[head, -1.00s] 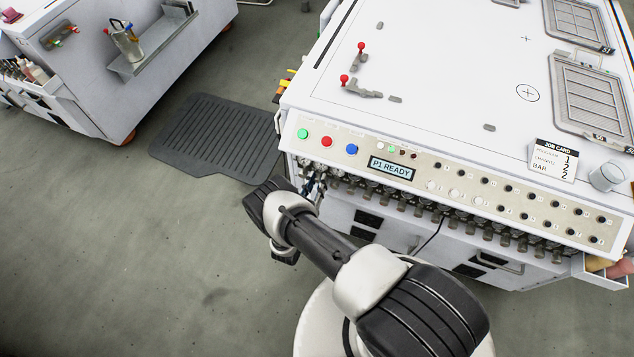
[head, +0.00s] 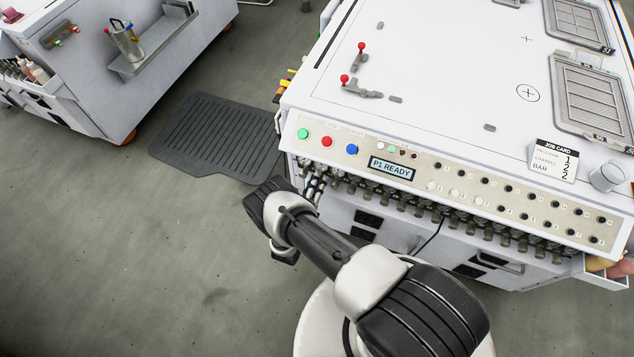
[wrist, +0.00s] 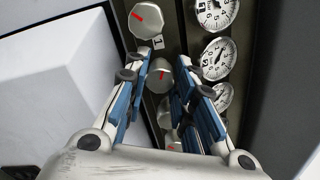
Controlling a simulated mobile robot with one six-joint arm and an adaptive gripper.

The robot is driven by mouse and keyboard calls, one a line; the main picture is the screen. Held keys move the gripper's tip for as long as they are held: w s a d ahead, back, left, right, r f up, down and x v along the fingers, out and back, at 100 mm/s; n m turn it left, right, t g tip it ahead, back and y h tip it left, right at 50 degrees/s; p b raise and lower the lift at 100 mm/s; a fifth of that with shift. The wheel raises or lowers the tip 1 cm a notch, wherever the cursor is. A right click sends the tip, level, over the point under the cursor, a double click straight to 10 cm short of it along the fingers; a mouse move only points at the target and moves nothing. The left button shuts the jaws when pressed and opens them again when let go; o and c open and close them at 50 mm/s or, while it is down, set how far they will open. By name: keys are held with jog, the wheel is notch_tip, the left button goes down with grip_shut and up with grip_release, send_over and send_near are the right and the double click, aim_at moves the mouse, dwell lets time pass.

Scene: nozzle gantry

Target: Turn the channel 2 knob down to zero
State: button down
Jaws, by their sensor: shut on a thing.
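In the wrist view, a column of silver knobs with red pointer marks runs down a dark panel. The top knob (wrist: 146,19) has a label that looks like a 1 below it. The second knob in the row, the channel 2 knob (wrist: 160,76), sits between the two blue-padded fingers of my gripper (wrist: 161,82), which is shut on it. Further knobs below are partly hidden between the fingers. In the head view my gripper (head: 315,186) is at the left end of the machine's front, with the knob hidden there.
Round gauges, including the second one (wrist: 217,58), stand right of the knobs. The control strip above has coloured buttons and a display (head: 391,168) reading P1 READY. A job card (head: 553,160) shows program 1, channel 2, bar 2. A dark mat (head: 215,135) lies on the floor.

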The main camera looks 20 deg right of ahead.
jog(key=n, duration=1.3)
jog(key=shift+n, duration=0.4)
jog(key=c, duration=1.6)
grip_release()
jog(key=v, duration=1.2)
jog(key=shift+s, duration=0.1)
